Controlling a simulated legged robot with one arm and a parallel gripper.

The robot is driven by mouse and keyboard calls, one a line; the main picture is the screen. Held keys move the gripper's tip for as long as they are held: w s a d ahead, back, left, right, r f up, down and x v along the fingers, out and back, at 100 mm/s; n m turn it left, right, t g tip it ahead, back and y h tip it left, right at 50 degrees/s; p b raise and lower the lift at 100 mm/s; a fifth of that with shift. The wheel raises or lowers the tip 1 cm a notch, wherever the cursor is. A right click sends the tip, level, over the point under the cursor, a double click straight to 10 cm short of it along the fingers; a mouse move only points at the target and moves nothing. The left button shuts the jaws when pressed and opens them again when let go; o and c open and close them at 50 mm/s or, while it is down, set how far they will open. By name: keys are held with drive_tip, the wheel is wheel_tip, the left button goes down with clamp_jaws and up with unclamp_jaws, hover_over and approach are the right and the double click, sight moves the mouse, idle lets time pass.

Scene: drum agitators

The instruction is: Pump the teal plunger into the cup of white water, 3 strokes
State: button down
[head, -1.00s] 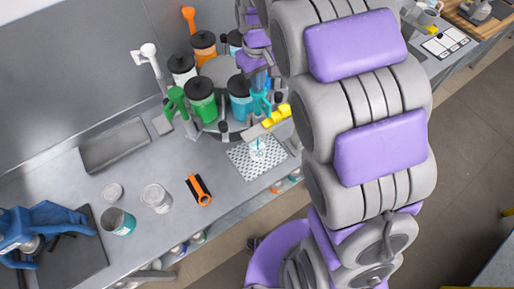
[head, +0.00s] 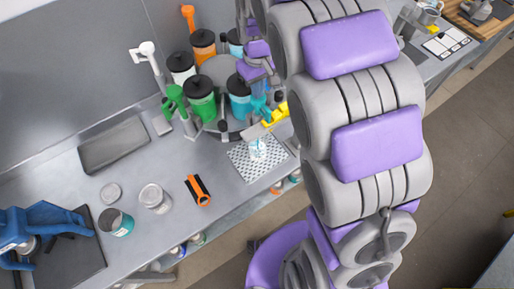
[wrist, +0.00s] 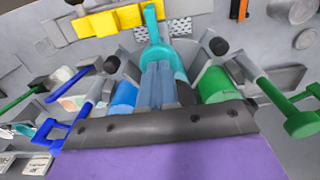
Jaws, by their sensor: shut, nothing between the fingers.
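The teal plunger (head: 260,107) stands at the front right of the round carousel, beside the teal drum (head: 240,104). It also shows in the wrist view (wrist: 153,28), its teal spout pointing toward a white tray with small dark marks. A small clear cup with whitish contents (head: 257,149) stands on that tray (head: 244,165), just in front of the plunger. My gripper (wrist: 158,68) is shut and empty, its fingertips over or against the teal plunger's top; contact cannot be told. In the head view, the gripper is partly hidden by my arm.
Green (head: 201,100), white and orange drums with black lids crowd the carousel, each with a coloured plunger nearby. An orange-black tool (head: 198,190) and jars lie on the clear front counter.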

drive_tip(key=shift+r, duration=0.1)
drive_tip(key=shift+r+p, duration=0.8)
drive_tip(key=shift+r, duration=2.1)
drive_tip(key=shift+f, duration=0.25)
drive_tip(key=shift+f+b, duration=1.1)
drive_tip(key=shift+f, duration=1.65)
drive_tip(key=shift+r, duration=0.1)
drive_tip(key=shift+r+p, duration=0.85)
drive_tip(key=shift+r, duration=2.05)
drive_tip(key=shift+f, duration=0.1)
